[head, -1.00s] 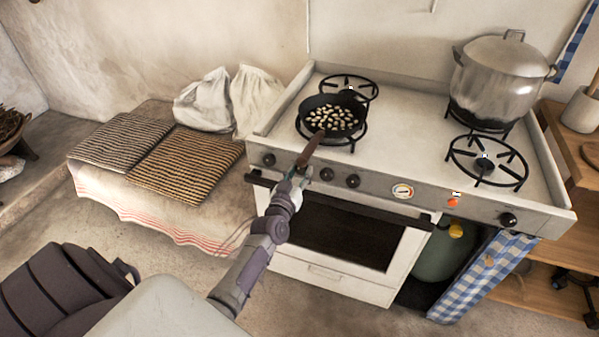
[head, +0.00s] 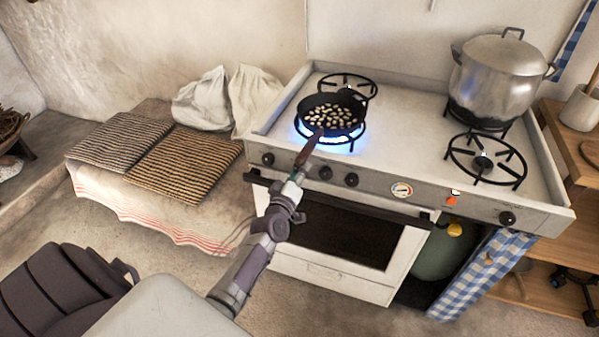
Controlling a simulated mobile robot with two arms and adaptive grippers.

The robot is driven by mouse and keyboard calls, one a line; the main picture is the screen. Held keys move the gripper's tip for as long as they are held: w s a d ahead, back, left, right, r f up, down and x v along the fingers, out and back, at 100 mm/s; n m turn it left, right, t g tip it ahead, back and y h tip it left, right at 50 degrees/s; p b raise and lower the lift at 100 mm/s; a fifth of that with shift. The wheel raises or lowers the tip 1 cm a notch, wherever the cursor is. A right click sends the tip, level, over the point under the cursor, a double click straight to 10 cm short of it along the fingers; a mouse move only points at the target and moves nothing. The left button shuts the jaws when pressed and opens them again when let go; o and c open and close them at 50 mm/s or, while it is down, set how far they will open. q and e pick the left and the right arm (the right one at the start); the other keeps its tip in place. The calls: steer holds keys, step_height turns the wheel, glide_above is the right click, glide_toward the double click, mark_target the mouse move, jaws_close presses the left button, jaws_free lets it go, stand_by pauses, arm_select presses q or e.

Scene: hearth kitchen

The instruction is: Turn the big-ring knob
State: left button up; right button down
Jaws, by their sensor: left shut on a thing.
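The stove's front panel (head: 430,196) carries several black knobs: a left knob (head: 268,159), two middle knobs (head: 326,173) (head: 352,180) and a right knob (head: 508,218). I cannot tell from their markings which belongs to the big ring. A black frying pan (head: 308,104) with pale pieces in it sits on the front left burner (head: 358,137), where a blue flame burns. My left gripper (head: 298,174) is shut on the pan's brown handle (head: 308,150), in front of the panel between the left and middle knobs. My right gripper is not in view.
A large lidded pot (head: 497,80) stands on the back right burner. The front right burner (head: 484,163) is bare and unlit. A dial (head: 402,190) and an orange button (head: 451,201) sit on the panel. The oven rail (head: 385,214) runs below. Striped mats (head: 185,165) lie left.

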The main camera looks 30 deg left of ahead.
arm_select(q)
steer(key=shift+n, duration=0.3)
steer(key=o, duration=1.1)
steer(key=shift+o, duration=0.2)
steer(key=shift+s, duration=0.1)
steer(key=shift+s+f, duration=0.1)
steer(key=shift+s, duration=0.15)
steer(key=v, duration=1.1)
steer(key=shift+d, duration=0.2)
steer(key=shift+s, duration=0.15)
